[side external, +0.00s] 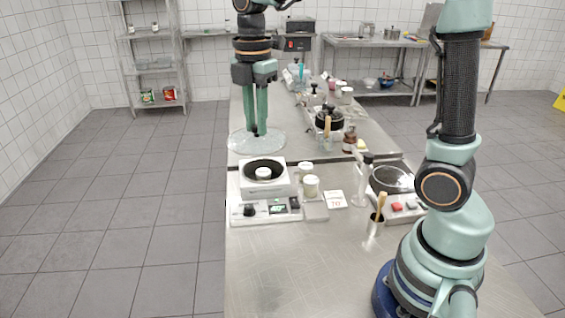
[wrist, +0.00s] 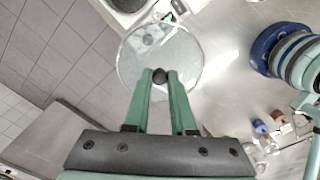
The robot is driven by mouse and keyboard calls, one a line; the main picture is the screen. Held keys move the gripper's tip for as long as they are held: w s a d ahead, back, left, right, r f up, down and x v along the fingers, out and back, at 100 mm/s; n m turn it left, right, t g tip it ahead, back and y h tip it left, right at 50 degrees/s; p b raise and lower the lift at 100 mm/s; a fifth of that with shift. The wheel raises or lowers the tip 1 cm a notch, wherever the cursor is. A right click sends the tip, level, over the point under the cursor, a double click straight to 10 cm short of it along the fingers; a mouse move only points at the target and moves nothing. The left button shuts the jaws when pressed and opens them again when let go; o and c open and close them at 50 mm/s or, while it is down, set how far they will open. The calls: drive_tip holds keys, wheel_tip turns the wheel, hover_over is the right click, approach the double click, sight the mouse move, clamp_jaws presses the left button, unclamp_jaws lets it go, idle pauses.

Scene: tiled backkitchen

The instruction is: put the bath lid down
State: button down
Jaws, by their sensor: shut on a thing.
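The bath lid (side external: 273,143) is a clear round glass disc. My gripper (side external: 256,132) points straight down and is shut on its dark knob (wrist: 160,75). The lid looks level and lies across the table's left edge, behind the white bath unit (side external: 241,185); I cannot tell its exact height. In the wrist view the lid (wrist: 186,58) spreads out beyond my fingertips (wrist: 160,80), over table edge and floor. The bath's dark round well is uncovered, with a small pale-topped jar (side external: 263,174) in it.
Two small jars (side external: 311,186) stand right of the bath, near a white card (side external: 335,199). A dark round plate unit (side external: 392,180) and a cup with a wooden-handled tool (side external: 375,224) are further right. The front steel tabletop (side external: 285,270) is clear.

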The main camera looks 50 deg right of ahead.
drive_tip(key=s+a+f, duration=0.3)
drive_tip(key=s+a, duration=0.1)
drive_tip(key=s, duration=0.2)
drive_tip(key=f, duration=2)
drive_tip(key=shift+s+d, duration=0.1)
drive_tip(key=shift+s, duration=0.1)
drive_tip(key=shift+f, duration=0.2)
drive_tip(key=c, duration=0.8)
unclamp_jaws()
drive_tip(key=shift+o, duration=0.2)
drive_tip(key=shift+r, duration=0.15)
